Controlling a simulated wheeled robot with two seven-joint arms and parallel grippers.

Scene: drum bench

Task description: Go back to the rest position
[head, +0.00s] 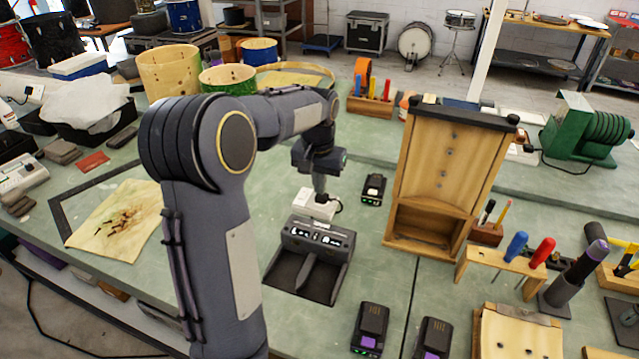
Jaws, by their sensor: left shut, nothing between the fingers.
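My left arm (215,150) rises at the centre-left and bends over the green bench. Its gripper (319,190) points down, shut and empty, just behind a black charger-like dock (318,240) with small lit marks on its front. A small white block (318,208) shows at the fingertips, behind the dock. I cannot tell whether the fingers touch it. A black battery-like block (374,188) lies to the right of the gripper. My right gripper is not in view.
Two more dark blocks (370,325) lie at the front. A wooden cabinet (445,175) stands right of the gripper, beside a screwdriver rack (500,268). Drum shells (169,72) stand behind my arm, and a stained cloth (118,218) lies left. Bare bench top (385,270) shows between dock and cabinet.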

